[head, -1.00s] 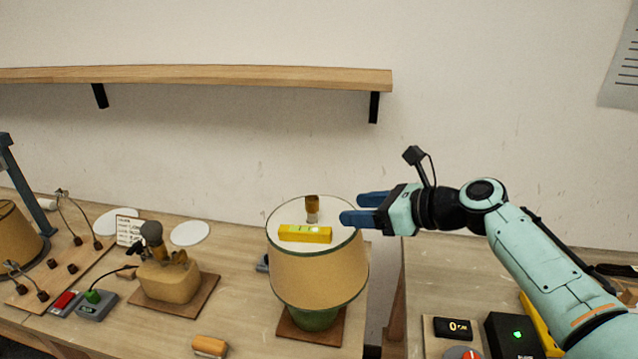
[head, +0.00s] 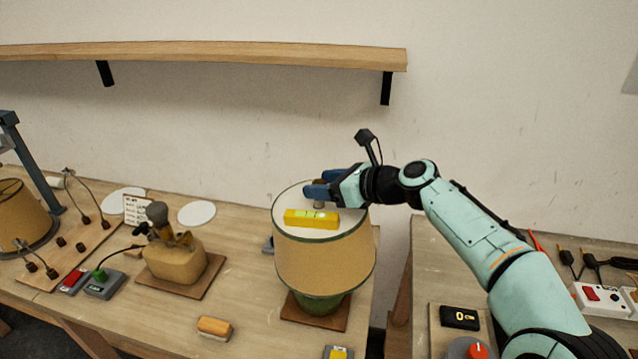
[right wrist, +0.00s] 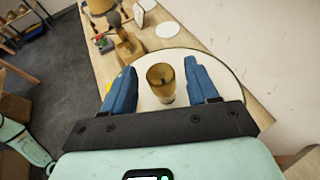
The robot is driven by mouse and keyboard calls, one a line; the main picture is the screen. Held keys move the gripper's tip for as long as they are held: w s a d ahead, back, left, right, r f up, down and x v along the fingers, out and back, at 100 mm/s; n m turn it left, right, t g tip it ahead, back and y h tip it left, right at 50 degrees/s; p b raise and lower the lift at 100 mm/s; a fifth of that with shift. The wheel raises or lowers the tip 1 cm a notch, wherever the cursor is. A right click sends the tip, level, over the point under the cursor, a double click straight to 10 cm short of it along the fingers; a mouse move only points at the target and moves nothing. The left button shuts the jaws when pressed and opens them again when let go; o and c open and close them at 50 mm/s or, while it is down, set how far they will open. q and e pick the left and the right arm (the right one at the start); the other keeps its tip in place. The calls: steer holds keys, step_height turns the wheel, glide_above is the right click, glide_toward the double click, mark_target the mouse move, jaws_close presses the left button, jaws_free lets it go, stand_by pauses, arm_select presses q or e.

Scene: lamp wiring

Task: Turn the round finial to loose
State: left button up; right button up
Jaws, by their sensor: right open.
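The round finial (head: 319,205) is a brass-brown knob on a pale stem, upright on top of the lampshade, partly hidden by my fingers in the head view. In the right wrist view the finial (right wrist: 160,80) stands between my two blue fingers, with a gap on each side. My right gripper (head: 322,185) is open around it and also shows in the right wrist view (right wrist: 163,88). The tan lampshade (head: 325,262) has a white top and sits over a green base (head: 317,303).
A yellow spirit level (head: 311,219) lies on the shade's top, just in front of the finial. A second lamp base (head: 176,263) stands to the left on the bench. A wooden shelf (head: 200,54) is on the wall above.

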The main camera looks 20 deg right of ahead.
steer(key=shift+x, duration=0.85)
steer(key=c, duration=1)
steer(key=shift+o, duration=0.2)
steer(key=shift+d+n+g+y+p, duration=0.1)
steer(key=shift+n+g+y+p, duration=0.4)
steer(key=shift+n+y+p, duration=0.25)
arm_select(q)
steer(key=shift+w+r, duration=0.5)
steer(key=shift+r, duration=0.3)
arm_select(e)
steer(key=o, duration=1)
steer(key=shift+c, duration=0.2)
